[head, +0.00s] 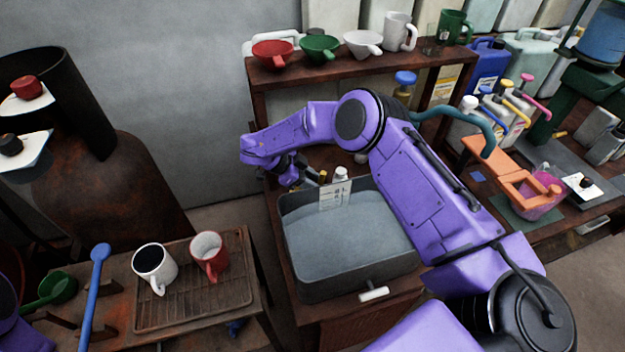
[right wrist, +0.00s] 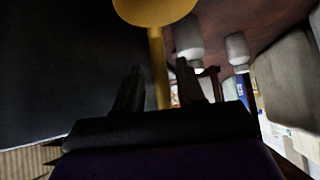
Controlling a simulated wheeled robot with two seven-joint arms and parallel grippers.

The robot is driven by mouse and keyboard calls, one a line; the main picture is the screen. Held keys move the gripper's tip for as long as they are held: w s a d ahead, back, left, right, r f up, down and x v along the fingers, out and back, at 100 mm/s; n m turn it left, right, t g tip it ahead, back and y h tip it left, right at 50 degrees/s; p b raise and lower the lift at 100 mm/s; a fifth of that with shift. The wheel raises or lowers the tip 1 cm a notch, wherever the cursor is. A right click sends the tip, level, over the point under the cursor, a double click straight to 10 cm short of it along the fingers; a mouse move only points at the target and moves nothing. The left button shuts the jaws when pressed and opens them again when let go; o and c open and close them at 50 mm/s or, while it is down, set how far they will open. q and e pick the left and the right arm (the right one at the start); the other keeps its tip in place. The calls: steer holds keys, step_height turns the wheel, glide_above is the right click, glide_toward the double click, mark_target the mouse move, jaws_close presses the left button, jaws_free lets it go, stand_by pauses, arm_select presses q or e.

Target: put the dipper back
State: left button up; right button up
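A yellow dipper shows in the right wrist view, with its round bowl (right wrist: 155,8) at the top edge and its handle (right wrist: 157,70) running down between my fingers. My right gripper (right wrist: 157,85) looks open around the handle, with a gap visible beside it; contact is not clear. In the head view my right gripper (head: 293,178) is at the far left corner of the grey vat (head: 345,289), pointing down. A small yellow piece (head: 322,177), perhaps the dipper, shows near the vat's far rim. My left gripper is out of the picture.
A label card (head: 335,195) stands at the vat's far rim. A shelf (head: 262,95) with funnels and mugs is behind. At left, a rack (head: 190,310) holds two mugs, beside a blue ladle (head: 98,275) and a green ladle (head: 60,288).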

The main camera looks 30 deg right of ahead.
steer(key=shift+r+p, duration=0.3)
steer(key=shift+r, duration=0.05)
steer(key=b+v, duration=0.2)
steer(key=v, duration=0.9)
steer(key=shift+a+r+b, duration=0.2)
steer(key=shift+a+b, duration=0.15)
steer(key=shift+b, duration=0.05)
steer(key=shift+w, duration=0.1)
